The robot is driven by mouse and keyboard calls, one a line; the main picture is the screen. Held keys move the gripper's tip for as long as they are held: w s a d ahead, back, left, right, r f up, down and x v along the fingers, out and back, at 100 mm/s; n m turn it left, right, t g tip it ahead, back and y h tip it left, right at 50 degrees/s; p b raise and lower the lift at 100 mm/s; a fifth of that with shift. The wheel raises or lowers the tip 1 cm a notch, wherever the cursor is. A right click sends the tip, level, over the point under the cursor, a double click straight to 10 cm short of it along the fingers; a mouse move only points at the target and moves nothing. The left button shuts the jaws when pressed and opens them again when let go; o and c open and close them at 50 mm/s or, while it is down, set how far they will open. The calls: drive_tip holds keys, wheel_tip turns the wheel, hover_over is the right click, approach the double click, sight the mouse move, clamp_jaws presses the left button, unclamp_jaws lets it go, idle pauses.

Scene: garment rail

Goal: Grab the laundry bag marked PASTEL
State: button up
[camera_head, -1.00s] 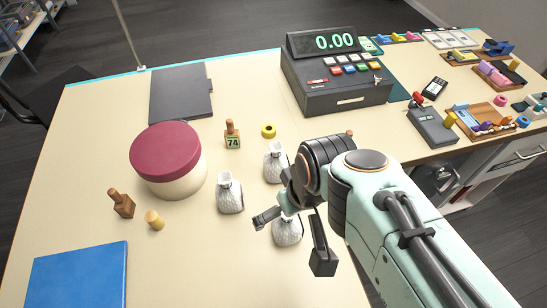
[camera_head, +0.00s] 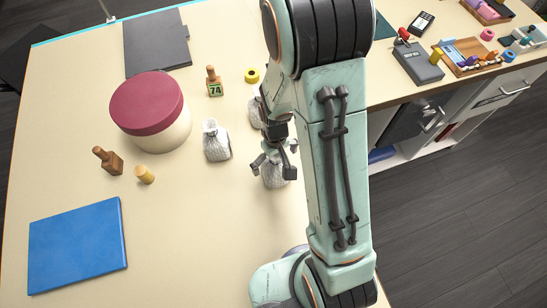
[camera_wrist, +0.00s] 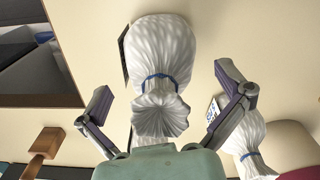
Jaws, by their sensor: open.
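Three white laundry bags with tied necks stand on the table: one left of my gripper (camera_head: 216,142), one partly hidden behind my arm (camera_head: 254,112), and one at my gripper (camera_head: 276,176). In the wrist view, a white bag with a blue tie (camera_wrist: 162,48) lies between the two spread fingers of my gripper (camera_wrist: 163,85), with visible gaps on both sides. My gripper (camera_head: 273,166) is open and holds nothing. Another bag (camera_wrist: 248,140) sits beyond the right finger, beside a small tag (camera_wrist: 213,110) with blue marks. I cannot read PASTEL on any bag.
Left of the bags are a round box with a maroon lid (camera_head: 146,103), a number 74 stand (camera_head: 215,84), a wooden stamp (camera_head: 108,160), a wooden peg (camera_head: 145,174) and a blue folder (camera_head: 78,246). The front table middle is clear.

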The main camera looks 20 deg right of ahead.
drive_tip(key=shift+f, duration=0.65)
drive_tip(key=c, duration=1.2)
